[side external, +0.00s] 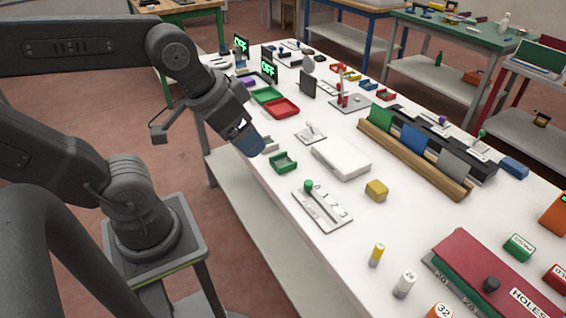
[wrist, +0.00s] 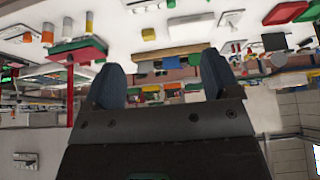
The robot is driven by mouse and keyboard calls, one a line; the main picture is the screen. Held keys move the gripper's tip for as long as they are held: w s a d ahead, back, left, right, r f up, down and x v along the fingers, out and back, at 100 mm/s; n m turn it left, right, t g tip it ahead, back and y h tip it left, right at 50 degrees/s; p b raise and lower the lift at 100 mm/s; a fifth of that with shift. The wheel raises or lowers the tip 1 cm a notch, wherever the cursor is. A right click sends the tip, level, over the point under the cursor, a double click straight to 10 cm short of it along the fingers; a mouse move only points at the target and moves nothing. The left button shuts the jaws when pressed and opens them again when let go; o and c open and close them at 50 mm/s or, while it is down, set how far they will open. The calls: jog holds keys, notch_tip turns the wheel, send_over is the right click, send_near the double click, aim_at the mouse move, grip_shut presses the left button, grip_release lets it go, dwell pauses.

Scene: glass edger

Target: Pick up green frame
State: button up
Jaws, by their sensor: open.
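No thing is clearly a frame. The green things are a green panel (side external: 381,117) in a wooden-edged rack, a small open green tray (side external: 283,163), and a larger green tray (side external: 268,95) beside a red one. My gripper (side external: 251,144) hangs over the near long edge of the white table, just left of the small green tray and apart from it. Its blue-grey fingers are spread with nothing between them in the wrist view (wrist: 162,82).
The rack (side external: 415,157) also holds blue and grey panels. A white box (side external: 341,157), a yellow block (side external: 376,190) and a slotted plate with a green knob (side external: 322,205) lie near the gripper. A red tray (side external: 282,108) is behind it. Bare table lies around the yellow block.

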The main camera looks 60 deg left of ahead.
jog(key=shift+o, duration=0.7)
jog(key=n+g+y, duration=0.1)
jog(key=n+g, duration=0.5)
jog(key=n, duration=1.2)
send_over(283, 162)
jog(key=f, duration=1.8)
jog(key=shift+w+d+f, duration=0.1)
jog(key=shift+w+d, duration=0.1)
jog(key=shift+d, duration=0.2)
jog(key=shift+s+a+f, duration=0.1)
jog(key=shift+a+f, duration=0.1)
jog(key=shift+f, duration=1.15)
jog(key=shift+s+a+f, duration=0.1)
jog(key=shift+a+f, duration=0.1)
jog(key=shift+f, duration=1.1)
